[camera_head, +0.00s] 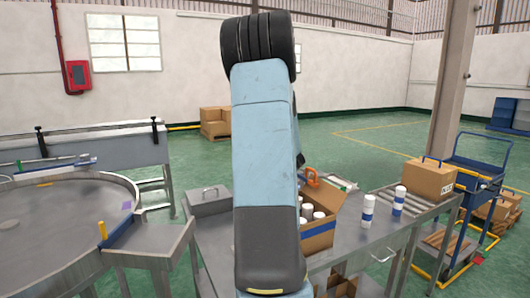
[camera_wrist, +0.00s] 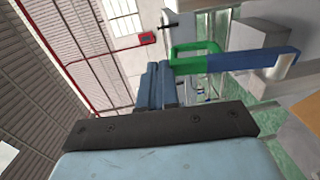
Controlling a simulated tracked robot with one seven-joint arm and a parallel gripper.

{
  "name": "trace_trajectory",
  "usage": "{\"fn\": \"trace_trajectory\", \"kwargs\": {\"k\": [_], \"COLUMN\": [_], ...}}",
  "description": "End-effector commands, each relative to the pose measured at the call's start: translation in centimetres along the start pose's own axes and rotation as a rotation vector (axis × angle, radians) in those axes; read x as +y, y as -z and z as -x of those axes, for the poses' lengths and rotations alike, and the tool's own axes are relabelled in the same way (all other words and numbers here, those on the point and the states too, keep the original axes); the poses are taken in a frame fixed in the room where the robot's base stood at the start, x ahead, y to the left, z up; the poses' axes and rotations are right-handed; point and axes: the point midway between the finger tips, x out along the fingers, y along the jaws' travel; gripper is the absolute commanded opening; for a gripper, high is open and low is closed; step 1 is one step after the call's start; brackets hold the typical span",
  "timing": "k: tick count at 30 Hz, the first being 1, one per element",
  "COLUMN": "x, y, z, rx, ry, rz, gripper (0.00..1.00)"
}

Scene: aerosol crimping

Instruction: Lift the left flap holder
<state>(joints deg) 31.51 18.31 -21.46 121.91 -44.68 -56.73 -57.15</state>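In the wrist view, the two blue-grey fingers of my gripper (camera_wrist: 160,85) stand close together. A green loop-shaped flap holder (camera_wrist: 195,47) meets their tips and appears to be pinched between them. A blue bar (camera_wrist: 250,62) runs right from the green loop. In the head view, my arm hides my gripper and the green holder. The open cardboard box (camera_head: 327,206) with white-capped cans stands on the metal table, partly behind my arm. An orange loop-shaped holder (camera_head: 312,178) shows at the box's far side.
Two white and blue cans (camera_head: 367,211) (camera_head: 398,200) stand right of the box. A closed carton (camera_head: 430,180) sits on the roller conveyor. A round metal turntable (camera_head: 50,225) is at left. A lidded metal box (camera_head: 208,200) stands left of my arm. A blue trolley (camera_head: 478,180) is at far right.

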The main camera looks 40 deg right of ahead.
Motion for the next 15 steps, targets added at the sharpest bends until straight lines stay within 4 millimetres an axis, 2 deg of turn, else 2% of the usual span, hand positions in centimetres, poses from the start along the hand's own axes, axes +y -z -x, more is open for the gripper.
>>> {"fn": "trace_trajectory", "kwargs": {"k": [8, 15], "x": [0.1, 0.4], "y": [-0.2, 0.1], "z": [0.3, 2.7], "rx": [-0.004, -0.003], "ry": [-0.001, -0.003], "rz": [0.000, 0.000], "gripper": [0.00, 0.00]}}
